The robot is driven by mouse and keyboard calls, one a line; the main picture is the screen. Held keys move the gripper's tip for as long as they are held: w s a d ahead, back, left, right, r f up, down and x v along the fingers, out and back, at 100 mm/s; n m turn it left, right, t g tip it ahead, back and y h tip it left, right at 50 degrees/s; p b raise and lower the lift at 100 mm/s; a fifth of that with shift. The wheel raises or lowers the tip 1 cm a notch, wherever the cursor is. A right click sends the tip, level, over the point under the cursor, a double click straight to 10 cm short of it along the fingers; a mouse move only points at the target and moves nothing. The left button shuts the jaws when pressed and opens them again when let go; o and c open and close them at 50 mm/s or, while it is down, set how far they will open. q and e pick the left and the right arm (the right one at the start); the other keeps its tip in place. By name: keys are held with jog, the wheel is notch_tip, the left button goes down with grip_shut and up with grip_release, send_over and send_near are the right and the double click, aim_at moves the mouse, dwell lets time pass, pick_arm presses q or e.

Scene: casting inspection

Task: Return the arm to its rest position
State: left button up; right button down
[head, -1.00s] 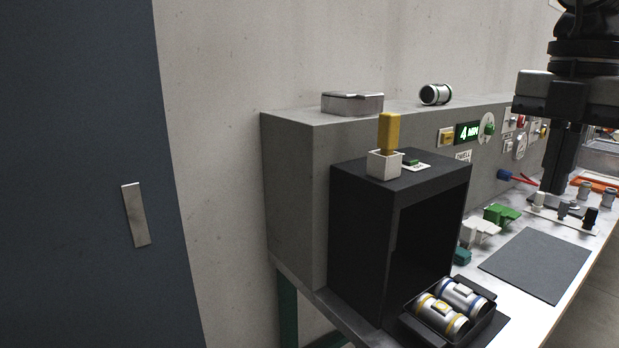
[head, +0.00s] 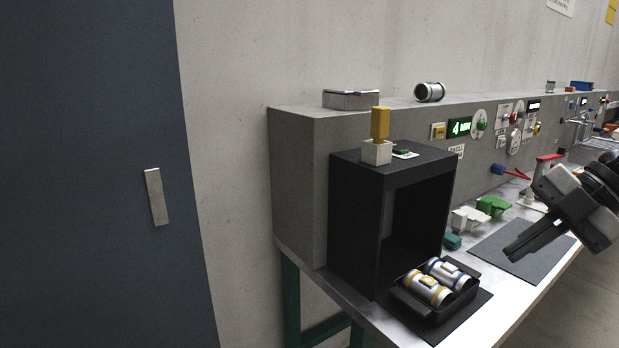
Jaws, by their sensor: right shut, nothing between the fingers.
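My right gripper (head: 512,252) comes in from the right edge of the head view. It is tilted, with its fingers pointing down and to the left. The fingers are together with nothing between them, above the dark grey mat (head: 490,240) on the bench. My left gripper is not in view.
A black open-fronted box (head: 345,215) stands on the bench. In front of it, a black tray (head: 410,305) holds two banded cylinders (head: 428,288). Green and white fixtures (head: 492,206) stand behind the mat. A grey console (head: 290,160) with a lit display (head: 459,127) runs along the wall.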

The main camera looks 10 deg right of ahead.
notch_tip(320, 180, down, 25)
jog(key=s+a+m+t, duration=0.2)
jog(key=m+t, duration=0.9)
jog(key=m, duration=0.1)
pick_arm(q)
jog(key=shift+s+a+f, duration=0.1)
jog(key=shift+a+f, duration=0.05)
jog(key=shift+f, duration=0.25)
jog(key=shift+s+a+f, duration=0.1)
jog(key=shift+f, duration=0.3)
pick_arm(e)
jog(key=s+a+f+m+g+h, duration=0.3)
jog(key=s+a+f+m, duration=0.6)
jog(key=a+f, duration=0.6)
jog(key=shift+s+a+f+g+h, duration=0.15)
jog(key=shift+s+a+g+h, duration=0.15)
jog(key=shift+s+a+h, duration=0.7)
jog(key=shift+s+d, duration=0.2)
jog(key=shift+d, duration=0.05)
